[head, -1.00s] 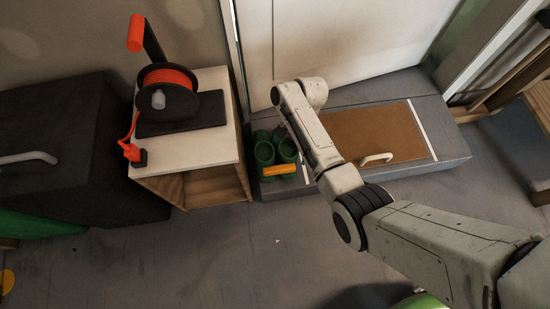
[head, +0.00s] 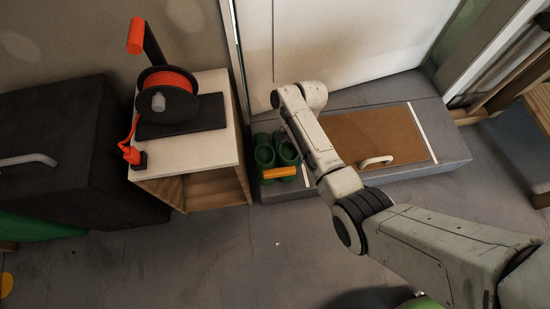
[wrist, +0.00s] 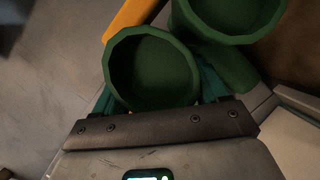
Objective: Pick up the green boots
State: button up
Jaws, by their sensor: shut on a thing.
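The green boots (head: 264,154) stand upright side by side on the grey step, just right of the wooden cabinet. In the wrist view, the open round top of the nearer boot (wrist: 152,72) is close in front of my gripper (wrist: 160,92), with the second boot (wrist: 232,15) beyond it at the upper right. My gripper is shut on the nearer boot, with teal finger parts showing on both sides of it. In the head view my arm hides the gripper's fingers.
An orange bar (head: 279,173) lies across the front of the boots. The cabinet (head: 215,188) carries a cable reel (head: 167,95) close on the left. A brown mat (head: 385,135) lies on the step (head: 440,170) to the right. The floor in front is clear.

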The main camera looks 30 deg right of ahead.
grip_shut()
jog(key=shift+r, duration=0.1)
